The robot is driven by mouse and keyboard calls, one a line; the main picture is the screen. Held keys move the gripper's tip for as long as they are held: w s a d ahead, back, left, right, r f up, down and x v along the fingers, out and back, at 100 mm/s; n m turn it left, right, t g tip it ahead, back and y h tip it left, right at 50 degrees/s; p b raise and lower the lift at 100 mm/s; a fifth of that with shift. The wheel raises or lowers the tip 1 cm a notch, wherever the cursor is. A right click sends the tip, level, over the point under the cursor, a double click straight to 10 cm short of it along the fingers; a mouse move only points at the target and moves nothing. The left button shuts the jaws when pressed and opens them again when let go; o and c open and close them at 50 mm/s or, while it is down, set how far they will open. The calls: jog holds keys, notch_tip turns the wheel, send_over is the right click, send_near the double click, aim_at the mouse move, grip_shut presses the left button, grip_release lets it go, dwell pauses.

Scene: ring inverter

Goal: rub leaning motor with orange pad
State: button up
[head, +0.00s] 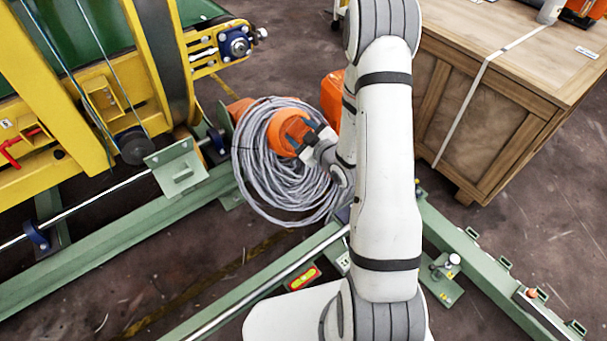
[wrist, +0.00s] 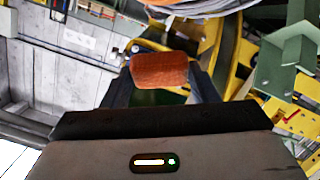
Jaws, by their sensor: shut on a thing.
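My gripper (head: 303,136) is in front of a coil of grey cable in the head view, at the end of my bent arm. In the wrist view its two dark fingers (wrist: 168,82) are shut on the orange pad (wrist: 159,70), a rough rounded block held across the fingertips. An orange rounded shape (head: 281,128) shows at the coil's middle, beside the fingers; I cannot tell whether it is the pad or a part behind it. I cannot pick out the leaning motor with certainty. My arm hides part of the area right of the coil.
The grey cable coil (head: 262,185) is close around my gripper. A yellow machine frame (head: 160,75) stands left, with green rails (head: 120,238) below. An orange object (head: 331,98) is partly behind my arm. A wooden crate (head: 490,125) stands right. Dark floor shows between the rails.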

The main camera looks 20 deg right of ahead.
aim_at(285, 150)
notch_tip(285, 150, down, 11)
jog(key=d+g+y+b, duration=0.1)
jog(key=d+y+b, duration=0.15)
jog(key=b, duration=0.65)
jog(key=shift+n+y, duration=0.25)
jog(key=shift+n, duration=0.15)
jog(key=shift+w+a+f+b, duration=0.25)
jog(key=shift+w+a+f, duration=0.55)
jog(key=shift+w, duration=0.2)
jog(key=shift+w+a+f+b, duration=0.25)
jog(key=shift+w+a+f, duration=0.5)
jog(key=shift+w, duration=0.25)
jog(key=shift+w+a+f+b, duration=0.3)
jog(key=shift+w+f+b, duration=0.25)
jog(key=shift+w+b, duration=0.25)
jog(key=shift+w, duration=0.1)
jog(key=d, duration=0.2)
jog(key=w+d+b, duration=0.1)
jog(key=shift+w+d, duration=0.2)
jog(key=shift+d, duration=0.15)
jog(key=shift+o, duration=0.2)
jog(key=shift+s+a+f+b, duration=0.1)
jog(key=shift+s+a+b, duration=0.2)
jog(key=shift+a, duration=0.75)
jog(key=shift+s+a+b, duration=0.15)
jog(key=shift+s+a, duration=0.2)
jog(key=shift+a, duration=0.65)
